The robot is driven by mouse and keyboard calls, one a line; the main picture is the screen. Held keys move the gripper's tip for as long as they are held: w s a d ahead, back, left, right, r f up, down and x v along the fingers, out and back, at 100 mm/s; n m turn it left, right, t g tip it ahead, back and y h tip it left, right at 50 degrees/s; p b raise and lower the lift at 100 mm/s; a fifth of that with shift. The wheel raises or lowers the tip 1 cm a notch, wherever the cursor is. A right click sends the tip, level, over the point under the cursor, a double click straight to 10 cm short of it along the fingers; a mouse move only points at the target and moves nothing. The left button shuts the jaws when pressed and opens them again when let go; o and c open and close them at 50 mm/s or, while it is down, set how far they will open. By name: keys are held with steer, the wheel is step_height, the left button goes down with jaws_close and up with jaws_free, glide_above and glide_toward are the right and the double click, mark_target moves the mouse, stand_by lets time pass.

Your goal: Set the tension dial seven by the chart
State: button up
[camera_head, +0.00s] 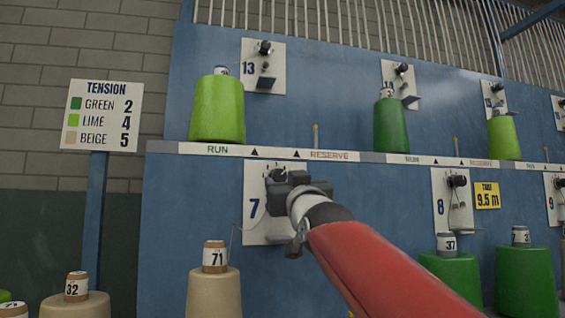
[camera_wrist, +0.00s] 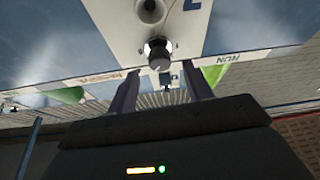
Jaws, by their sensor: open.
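Plate seven (camera_head: 256,228) is a white panel on the blue wall; my gripper covers much of it in the head view. Its dark round dial (camera_wrist: 159,54) shows in the wrist view, just beyond and between my fingertips. My gripper (camera_wrist: 161,70) is open and empty, fingers on either side of the dial's line; I cannot tell contact. The dial's setting is not readable. The tension chart (camera_head: 104,116) reads green 2, lime 4, beige 5. A beige cone (camera_head: 214,292) with a spool marked 71 (camera_head: 215,257) stands below plate seven, to the left.
A ledge strip (camera_head: 330,155) marked RUN and RESERVE runs above plate seven. A lime cone (camera_head: 217,110) stands on it by plate 13 (camera_head: 250,85). Plate 8 (camera_head: 440,210), a yellow 9.5 m tag (camera_head: 487,196) and green cones (camera_head: 524,282) are at right.

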mark_target(280, 177)
steer(key=shift+p+x, duration=1.55)
steer(key=shift+x, duration=0.15)
steer(key=shift+c, duration=0.3)
steer(key=c, duration=0.9)
